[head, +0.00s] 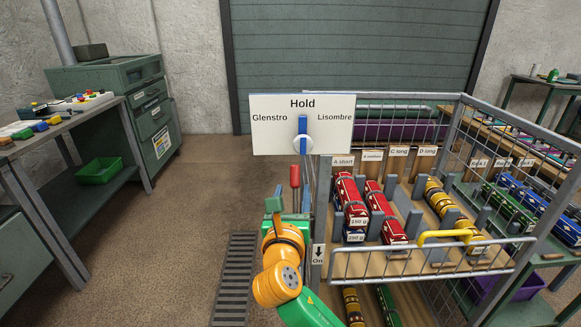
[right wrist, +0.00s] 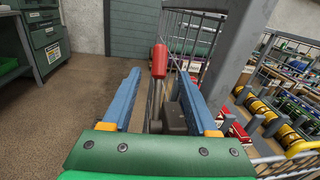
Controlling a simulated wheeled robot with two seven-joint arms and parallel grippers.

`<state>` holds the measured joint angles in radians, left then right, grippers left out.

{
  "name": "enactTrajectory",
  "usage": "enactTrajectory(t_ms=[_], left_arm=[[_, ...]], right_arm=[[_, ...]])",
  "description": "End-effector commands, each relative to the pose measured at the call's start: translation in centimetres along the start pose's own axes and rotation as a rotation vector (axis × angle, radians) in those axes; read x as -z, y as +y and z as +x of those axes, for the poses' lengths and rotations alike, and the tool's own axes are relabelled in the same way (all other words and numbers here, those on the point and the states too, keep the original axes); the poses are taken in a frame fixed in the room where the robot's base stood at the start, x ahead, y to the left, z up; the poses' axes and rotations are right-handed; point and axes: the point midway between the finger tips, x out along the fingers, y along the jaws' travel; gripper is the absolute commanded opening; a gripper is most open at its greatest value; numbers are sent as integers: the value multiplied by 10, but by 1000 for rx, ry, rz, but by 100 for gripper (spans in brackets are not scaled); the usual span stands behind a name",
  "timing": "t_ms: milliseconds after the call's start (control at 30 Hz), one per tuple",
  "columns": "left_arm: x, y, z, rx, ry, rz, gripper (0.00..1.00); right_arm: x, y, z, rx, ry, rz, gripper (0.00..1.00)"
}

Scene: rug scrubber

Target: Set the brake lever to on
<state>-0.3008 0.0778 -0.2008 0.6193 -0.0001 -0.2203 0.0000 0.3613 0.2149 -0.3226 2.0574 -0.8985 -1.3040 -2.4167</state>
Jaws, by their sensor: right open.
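The brake lever has a red handle (head: 295,176) on a thin grey rod at the left side of the wire cage cart. It stands upright, above a white label (head: 318,256) with a down arrow and the word "On". My right gripper (head: 291,197) is just below and in front of the red handle. In the right wrist view its two blue fingers are apart, and the red handle (right wrist: 160,61) shows between and beyond their tips, apart from both. The lower rod is partly hidden by my gripper. My left gripper is not in view.
A sign (head: 275,137) reading "Hold", "Glenstro" and "Lisombre" stands above the lever. The cage cart (head: 430,278) with red and yellow cylinders is close on the right. A workbench (head: 60,122) stands at the left. Floor between them is clear, with a drain grate (head: 234,275).

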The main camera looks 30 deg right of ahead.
Motion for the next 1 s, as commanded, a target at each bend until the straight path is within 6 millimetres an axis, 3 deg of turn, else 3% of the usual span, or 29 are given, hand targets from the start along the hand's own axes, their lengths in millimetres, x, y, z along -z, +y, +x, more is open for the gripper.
enactTrajectory(t_ms=[167, 400, 500, 767, 1000], left_arm=[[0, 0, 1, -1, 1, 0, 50], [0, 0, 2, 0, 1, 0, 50], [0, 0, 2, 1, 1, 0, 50], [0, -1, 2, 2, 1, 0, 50], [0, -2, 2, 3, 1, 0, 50]], right_arm=[[-3, -2, 8, 7, -7, -9, 59], [-3, -2, 55, 6, -6, -7, 59], [-3, -1, 66, 4, -6, -7, 59], [-2, -1, 70, 3, -5, -6, 59], [-2, -1, 70, 3, -5, -6, 0]])
